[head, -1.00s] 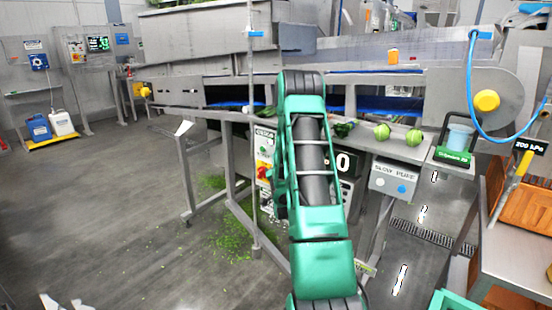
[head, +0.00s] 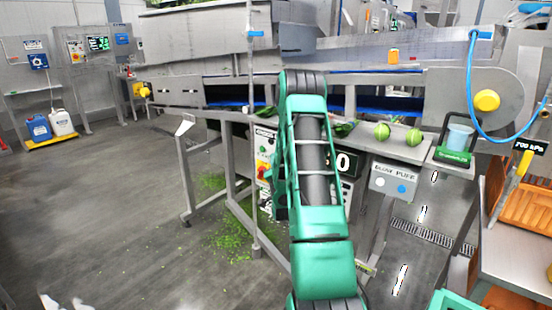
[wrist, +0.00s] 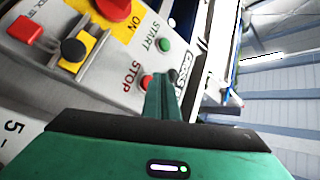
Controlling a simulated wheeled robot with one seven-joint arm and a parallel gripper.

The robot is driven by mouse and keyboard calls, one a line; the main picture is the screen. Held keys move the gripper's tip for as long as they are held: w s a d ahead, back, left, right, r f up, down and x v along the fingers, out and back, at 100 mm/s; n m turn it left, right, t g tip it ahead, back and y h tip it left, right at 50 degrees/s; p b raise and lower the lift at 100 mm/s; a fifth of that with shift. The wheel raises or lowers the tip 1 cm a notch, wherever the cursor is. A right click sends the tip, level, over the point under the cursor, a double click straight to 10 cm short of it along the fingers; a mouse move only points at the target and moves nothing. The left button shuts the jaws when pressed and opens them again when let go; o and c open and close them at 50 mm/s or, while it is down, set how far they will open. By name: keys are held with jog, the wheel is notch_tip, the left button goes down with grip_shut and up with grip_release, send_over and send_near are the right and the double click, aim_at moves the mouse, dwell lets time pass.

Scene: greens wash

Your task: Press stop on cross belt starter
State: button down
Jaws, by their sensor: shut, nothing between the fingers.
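The cross belt starter (head: 264,142) is a pale box under the conveyor, partly hidden behind my arm. In the wrist view its panel (wrist: 110,75) fills the upper left. The red stop button (wrist: 147,81) sits by the STOP lettering, and the green start button (wrist: 163,45) is above it by START. My gripper (wrist: 166,78) is shut and empty, with its green fingertips at the panel's lower edge, right beside the stop button. They partly overlap it in view; I cannot tell whether they touch it. My arm hides the gripper in the head view.
A black knob (wrist: 73,50) and a large red control (wrist: 113,8) on yellow are on the same panel. The conveyor (head: 450,95) runs above the starter. A grey box with buttons (head: 394,182) hangs to the right. Open floor (head: 110,210) lies left.

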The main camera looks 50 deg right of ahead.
jog(key=shift+a, duration=0.2)
jog(key=a, duration=0.5)
jog(key=shift+s, duration=0.25)
dwell(0.3)
dwell(0.7)
